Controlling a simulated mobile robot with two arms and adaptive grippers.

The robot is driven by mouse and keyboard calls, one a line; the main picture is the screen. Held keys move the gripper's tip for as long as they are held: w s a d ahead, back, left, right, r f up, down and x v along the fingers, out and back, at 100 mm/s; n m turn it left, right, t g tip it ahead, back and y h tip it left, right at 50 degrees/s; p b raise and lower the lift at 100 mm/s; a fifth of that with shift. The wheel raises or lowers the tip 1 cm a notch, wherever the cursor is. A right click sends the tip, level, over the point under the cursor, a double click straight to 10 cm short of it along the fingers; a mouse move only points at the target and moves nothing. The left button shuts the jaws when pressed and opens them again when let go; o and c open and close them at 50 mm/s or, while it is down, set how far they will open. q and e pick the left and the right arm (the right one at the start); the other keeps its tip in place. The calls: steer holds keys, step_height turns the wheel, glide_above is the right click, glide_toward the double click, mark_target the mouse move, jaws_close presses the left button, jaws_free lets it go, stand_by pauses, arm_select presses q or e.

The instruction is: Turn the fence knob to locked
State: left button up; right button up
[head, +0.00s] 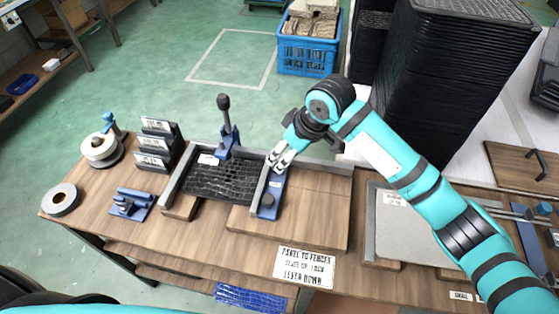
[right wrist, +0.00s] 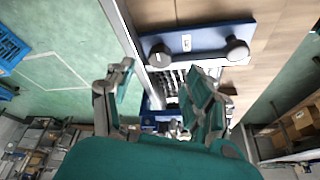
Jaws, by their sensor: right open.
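A blue fence plate (head: 264,210) with a dark round knob (head: 268,200) and a small white label lies along the metal fence bar right of the black panel (head: 222,182). In the right wrist view the blue plate (right wrist: 212,36) carries two round knobs, a larger one (right wrist: 237,51) at right and a smaller one (right wrist: 160,55) at left. My right gripper (head: 277,163) is over the plate's far end. In the right wrist view it is open (right wrist: 160,72) and holds nothing. I cannot read which way a knob is turned. My left gripper is not in view.
A lever (head: 225,112) stands upright on a blue base behind the panel. Labelled black holders (head: 158,140), tape rolls (head: 62,198) and a blue tool (head: 130,203) are at left. A grey board (head: 405,235) lies at right.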

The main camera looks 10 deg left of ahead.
steer(key=x, duration=0.4)
steer(key=shift+f, duration=0.1)
steer(key=shift+w+a+f, duration=0.1)
steer(key=shift+a+f, duration=0.1)
steer(key=shift+f, duration=0.3)
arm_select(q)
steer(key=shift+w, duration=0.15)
